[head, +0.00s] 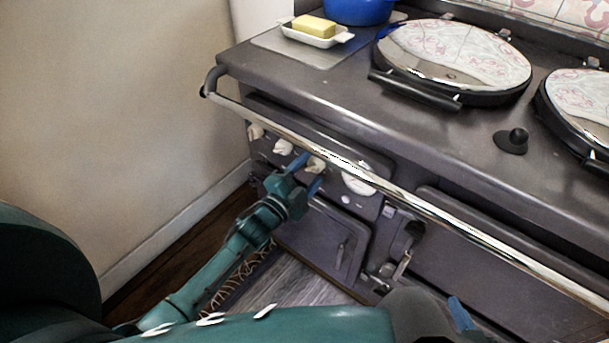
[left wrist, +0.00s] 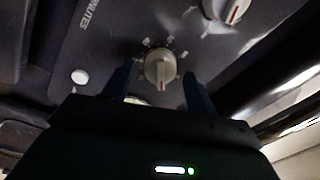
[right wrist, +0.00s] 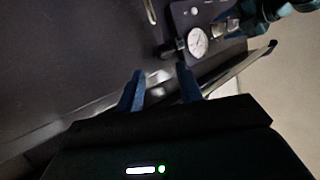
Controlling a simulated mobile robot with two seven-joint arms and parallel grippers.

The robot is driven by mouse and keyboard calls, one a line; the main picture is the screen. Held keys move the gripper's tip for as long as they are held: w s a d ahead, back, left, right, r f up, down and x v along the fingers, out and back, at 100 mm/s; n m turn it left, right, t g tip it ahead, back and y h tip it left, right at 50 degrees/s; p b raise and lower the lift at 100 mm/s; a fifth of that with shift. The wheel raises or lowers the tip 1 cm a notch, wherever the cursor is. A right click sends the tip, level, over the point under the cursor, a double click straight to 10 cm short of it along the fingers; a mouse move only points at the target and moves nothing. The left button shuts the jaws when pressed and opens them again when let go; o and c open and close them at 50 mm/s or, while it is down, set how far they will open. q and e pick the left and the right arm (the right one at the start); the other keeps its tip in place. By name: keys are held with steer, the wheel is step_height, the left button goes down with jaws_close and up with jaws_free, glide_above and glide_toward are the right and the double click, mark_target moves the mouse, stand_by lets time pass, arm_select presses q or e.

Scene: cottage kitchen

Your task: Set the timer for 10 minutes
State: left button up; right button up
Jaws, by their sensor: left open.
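The timer knob (head: 317,165) is a pale round knob on the dark front panel of the range cooker, under the chrome rail. The left wrist view shows the timer knob (left wrist: 160,67) close up, with numbers around it and the word MINUTES on the panel. My left gripper (head: 308,173) is open, its blue fingers at either side of the knob; whether they touch it I cannot tell. My right gripper (head: 461,313) is at the bottom of the head view, mostly hidden; the right wrist view shows its fingers (right wrist: 160,88) apart with nothing clearly held.
Two more knobs (head: 283,146) sit left of the timer knob, and a white gauge (head: 358,181) sits right of it. The chrome rail (head: 330,158) runs across the cooker front above the knobs. A butter dish (head: 317,40) and lidded hotplates (head: 455,60) are on top.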

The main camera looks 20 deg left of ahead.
arm_select(q)
steer(key=p+v, duration=0.1)
steer(key=v, duration=1.2)
arm_select(e)
steer(key=shift+a+f+g, duration=0.2)
steer(key=shift+f+g, duration=0.05)
steer(key=shift+g, duration=0.15)
arm_select(q)
steer(key=shift+s, duration=0.1)
arm_select(e)
steer(key=shift+w+r, duration=0.1)
